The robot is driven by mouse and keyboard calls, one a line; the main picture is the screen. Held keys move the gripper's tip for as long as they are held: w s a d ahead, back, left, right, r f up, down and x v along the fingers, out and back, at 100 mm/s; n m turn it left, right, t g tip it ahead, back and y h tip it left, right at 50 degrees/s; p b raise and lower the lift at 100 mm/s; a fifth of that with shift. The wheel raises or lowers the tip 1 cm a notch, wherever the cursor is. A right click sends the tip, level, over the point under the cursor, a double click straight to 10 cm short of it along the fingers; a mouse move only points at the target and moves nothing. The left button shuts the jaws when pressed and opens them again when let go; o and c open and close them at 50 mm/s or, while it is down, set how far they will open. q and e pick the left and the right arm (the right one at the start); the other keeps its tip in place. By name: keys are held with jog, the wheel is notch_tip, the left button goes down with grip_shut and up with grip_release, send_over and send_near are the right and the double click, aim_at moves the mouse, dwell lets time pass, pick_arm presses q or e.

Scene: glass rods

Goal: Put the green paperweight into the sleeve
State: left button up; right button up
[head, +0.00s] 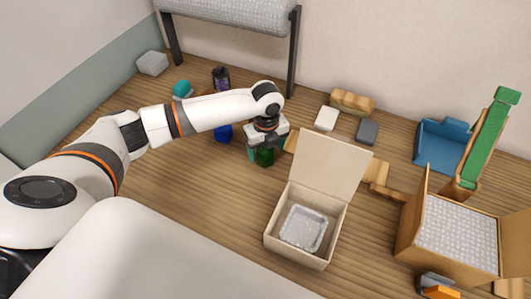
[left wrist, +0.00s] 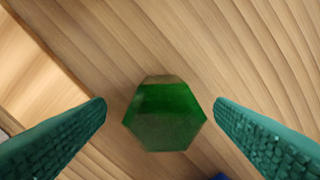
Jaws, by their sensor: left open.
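The green paperweight (head: 265,157) stands on the wooden table below my left gripper (head: 266,151). In the left wrist view the paperweight (left wrist: 165,120) is a faceted green glass piece, seen from above. It lies between the two teal fingers of my left gripper (left wrist: 160,104), with a gap on each side. The gripper is open and holds nothing. A grey, rimmed, padded-looking piece (head: 303,228) lies inside an open cardboard box (head: 327,258); it may be the sleeve, but I cannot tell for sure. My right gripper is not in view.
A blue piece (head: 223,134) stands left of the paperweight. The cardboard box's raised lid (head: 331,165) is close on the right. A bubble-wrap-filled box (head: 455,225) and a blue holder (head: 440,150) are farther right. A bubble-wrap roll (head: 230,15) hangs behind. The table's left front is clear.

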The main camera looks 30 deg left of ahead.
aim_at(265, 150)
pick_arm(q)
jog(key=shift+a+f, duration=0.2)
jog(key=shift+f, duration=1.4)
jog(key=shift+c, duration=0.4)
jog(key=c, duration=1.2)
jog(key=shift+r, duration=0.1)
jog(key=shift+c, duration=0.3)
jog(key=shift+r, duration=0.1)
